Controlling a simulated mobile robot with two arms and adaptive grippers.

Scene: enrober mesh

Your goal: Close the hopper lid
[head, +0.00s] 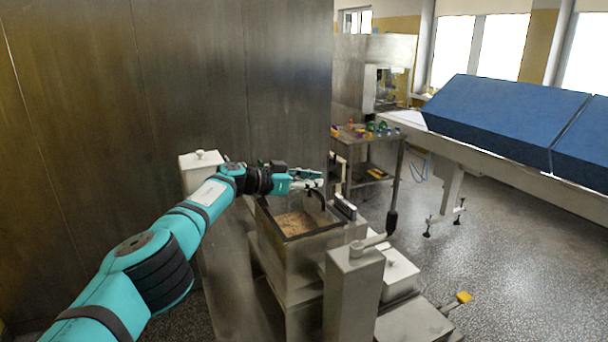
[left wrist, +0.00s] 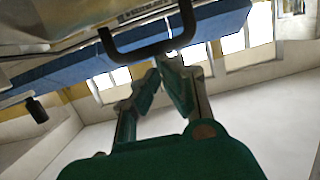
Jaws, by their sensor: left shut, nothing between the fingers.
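The hopper (head: 262,233) is an open metal box with a dark rim in the middle of the head view. Brown granular material (head: 294,223) shows inside it. My left gripper (head: 319,181) is above the hopper's far right side, shut and empty. In the left wrist view, the closed fingertips (left wrist: 160,66) are just below a dark U-shaped handle (left wrist: 150,52). The handle is fixed to a pale metal surface at the top of that view, which may be the lid. I cannot tell whether the fingers touch the handle. My right gripper is not in view.
A grey post (head: 352,292) stands right in front of the hopper, with a white-lidded box (head: 400,272) beside it. A metal table (head: 372,148) with small coloured items stands behind. A blue-covered conveyor (head: 510,118) runs at the right. A tall metal wall (head: 170,90) fills the left.

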